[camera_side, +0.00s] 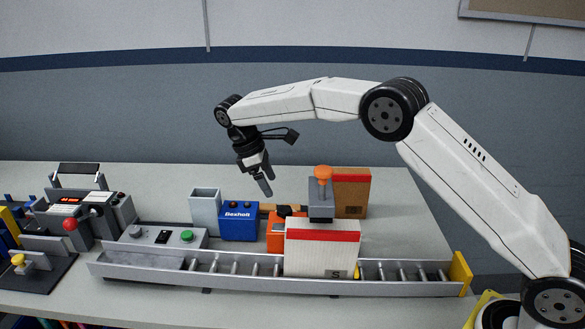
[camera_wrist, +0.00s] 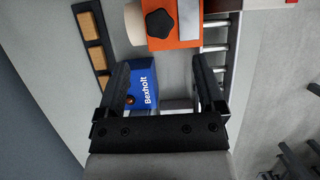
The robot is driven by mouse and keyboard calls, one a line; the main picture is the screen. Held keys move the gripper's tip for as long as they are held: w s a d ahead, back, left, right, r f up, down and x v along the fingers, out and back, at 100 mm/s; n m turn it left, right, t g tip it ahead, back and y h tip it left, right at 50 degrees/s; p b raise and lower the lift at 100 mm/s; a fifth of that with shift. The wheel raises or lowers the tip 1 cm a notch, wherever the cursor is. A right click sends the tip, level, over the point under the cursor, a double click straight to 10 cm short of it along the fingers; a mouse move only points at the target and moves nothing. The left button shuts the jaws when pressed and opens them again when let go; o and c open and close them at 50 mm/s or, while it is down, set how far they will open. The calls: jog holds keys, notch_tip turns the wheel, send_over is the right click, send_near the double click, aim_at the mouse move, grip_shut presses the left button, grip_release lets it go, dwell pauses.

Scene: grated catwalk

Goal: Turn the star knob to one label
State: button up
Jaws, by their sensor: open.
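The star knob (camera_wrist: 160,23) is black and sits on the face of an orange box (camera_wrist: 188,36) at the top of the wrist view. In the side view the orange box (camera_side: 275,238) is partly hidden behind a white box with a red band, and the knob cannot be made out. I cannot read any labels around the knob. My gripper (camera_side: 267,186) points down above the blue box and the orange box, with its fingers apart and nothing between them. In the wrist view my gripper (camera_wrist: 158,66) frames the blue box, and the knob lies beyond the fingertips.
A blue "Bexholt" box (camera_side: 238,222) stands left of the orange box. The white box (camera_side: 320,254) sits on a roller conveyor (camera_side: 225,276) in front. A grey block with an orange knob (camera_side: 322,178) and a brown box (camera_side: 352,190) stand to the right.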

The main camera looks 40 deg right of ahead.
aim_at(284, 209)
jog(key=shift+d+f, duration=0.15)
jog(key=shift+x, duration=3.8)
jog(key=shift+s, duration=0.1)
grip_shut()
